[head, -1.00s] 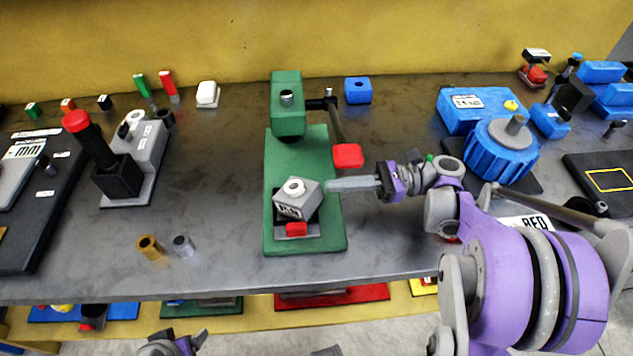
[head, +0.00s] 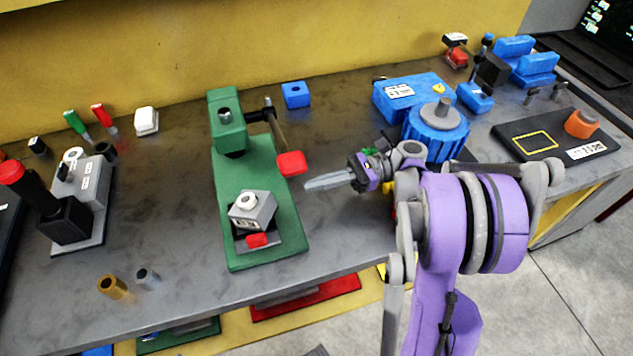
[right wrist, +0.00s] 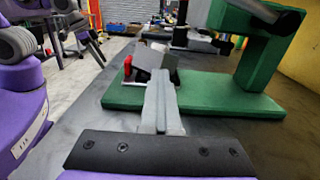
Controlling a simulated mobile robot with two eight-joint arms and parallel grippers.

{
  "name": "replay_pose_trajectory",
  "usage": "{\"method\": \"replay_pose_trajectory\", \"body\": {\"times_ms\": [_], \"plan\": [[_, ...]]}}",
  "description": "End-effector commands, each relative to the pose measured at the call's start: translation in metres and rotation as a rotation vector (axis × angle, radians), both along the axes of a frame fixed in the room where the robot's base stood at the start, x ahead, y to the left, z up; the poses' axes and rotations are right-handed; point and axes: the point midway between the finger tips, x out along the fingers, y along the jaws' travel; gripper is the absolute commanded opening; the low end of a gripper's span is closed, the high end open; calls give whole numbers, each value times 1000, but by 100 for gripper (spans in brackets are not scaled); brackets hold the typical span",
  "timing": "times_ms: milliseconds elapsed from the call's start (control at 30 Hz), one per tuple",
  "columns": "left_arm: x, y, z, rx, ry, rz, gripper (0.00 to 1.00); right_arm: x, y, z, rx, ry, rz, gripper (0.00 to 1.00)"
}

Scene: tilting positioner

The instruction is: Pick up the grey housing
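The grey housing (head: 262,214) is a block with a white ring on top and a label on its front. It sits tilted on the plate of the green fixture (head: 283,225), behind a red block (head: 257,240). In the right wrist view the housing (right wrist: 152,57) lies just beyond my fingertips, partly hidden by them. My right gripper (head: 308,186) is right of the housing, apart from it, pointing left. Its fingers lie together with nothing between them. In the right wrist view, what looks like part of my left arm shows at the upper left; its finger state is unclear.
The fixture's green post (head: 228,130) and red-ended lever (head: 291,163) stand behind the housing. A blue motor-like unit (head: 436,133) is behind my right arm. Brass (head: 112,287) and grey (head: 147,278) cylinders stand at front left. The bench between them and the fixture is clear.

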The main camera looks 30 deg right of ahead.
Motion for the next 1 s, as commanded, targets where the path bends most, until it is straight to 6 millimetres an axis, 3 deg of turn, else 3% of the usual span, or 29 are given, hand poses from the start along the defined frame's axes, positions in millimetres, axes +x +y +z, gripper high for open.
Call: {"method": "replay_pose_trajectory", "body": {"times_ms": [67,500,833,1000], "plan": [[0,0,0,0,0,0,80,0,0,0,0,0,0,3],[0,0,0,0,0,0,80,0,0,0,1,-1,0,80],[0,0,2,0,-1,0,80,1,1,2,1,-1,1,80],[1,0,15,0,-5,0,80,8,7,19,1,-2,4,80]]}}
